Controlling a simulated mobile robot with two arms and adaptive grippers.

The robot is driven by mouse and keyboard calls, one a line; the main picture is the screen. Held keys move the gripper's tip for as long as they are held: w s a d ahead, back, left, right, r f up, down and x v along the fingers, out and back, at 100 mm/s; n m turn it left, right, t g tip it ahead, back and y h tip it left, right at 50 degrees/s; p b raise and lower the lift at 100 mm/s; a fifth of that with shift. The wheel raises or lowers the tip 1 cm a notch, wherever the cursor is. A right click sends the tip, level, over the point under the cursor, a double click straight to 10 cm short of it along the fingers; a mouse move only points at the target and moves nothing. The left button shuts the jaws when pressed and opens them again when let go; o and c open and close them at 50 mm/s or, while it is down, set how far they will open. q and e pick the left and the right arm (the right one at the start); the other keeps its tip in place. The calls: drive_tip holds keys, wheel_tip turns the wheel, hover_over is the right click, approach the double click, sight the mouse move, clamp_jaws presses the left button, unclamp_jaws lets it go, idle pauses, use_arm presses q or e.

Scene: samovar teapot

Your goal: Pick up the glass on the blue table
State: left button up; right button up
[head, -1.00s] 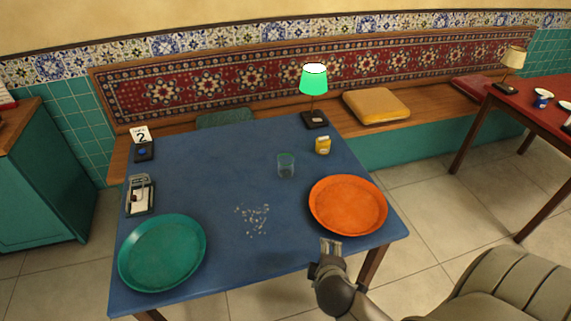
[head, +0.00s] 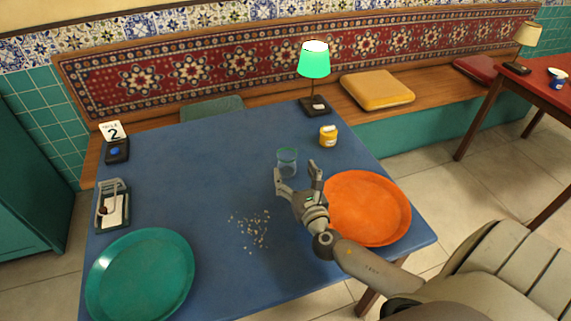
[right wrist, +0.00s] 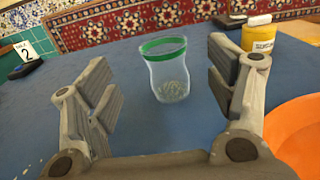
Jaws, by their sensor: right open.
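A clear glass (head: 287,163) with a green rim stands upright on the blue table (head: 200,170), toward its back right. In the right wrist view the glass (right wrist: 167,72) stands a little beyond the fingers and between their lines, with something pale and textured showing in its lower part. My right gripper (head: 297,172) is open and empty, just in front of the glass and low over the table. In the right wrist view its fingers (right wrist: 165,95) are spread wide on either side. The left gripper is not in view.
An orange tray (head: 385,225) lies right beside my right gripper. A yellow container (head: 328,136) and a green lamp (head: 314,62) stand behind right. White crumbs (head: 252,228) and a green tray (head: 140,280) lie left. The table's middle left is clear.

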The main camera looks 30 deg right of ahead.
sight(287, 153)
drive_tip(key=x, duration=0.2)
drive_tip(key=shift+w+d, duration=0.1)
drive_tip(key=shift+w, duration=0.2)
drive_tip(key=shift+w+d, duration=0.1)
drive_tip(key=shift+w, duration=0.2)
drive_tip(key=x, duration=0.5)
drive_tip(key=shift+s+d, duration=0.1)
drive_tip(key=shift+d, duration=0.05)
drive_tip(key=shift+w+d, duration=0.1)
drive_tip(key=shift+w, duration=0.1)
drive_tip(key=shift+c, duration=1.5)
drive_tip(key=c, duration=0.9)
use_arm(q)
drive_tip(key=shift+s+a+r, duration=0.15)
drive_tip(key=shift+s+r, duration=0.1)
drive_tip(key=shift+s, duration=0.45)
use_arm(e)
drive_tip(key=shift+r, duration=0.1)
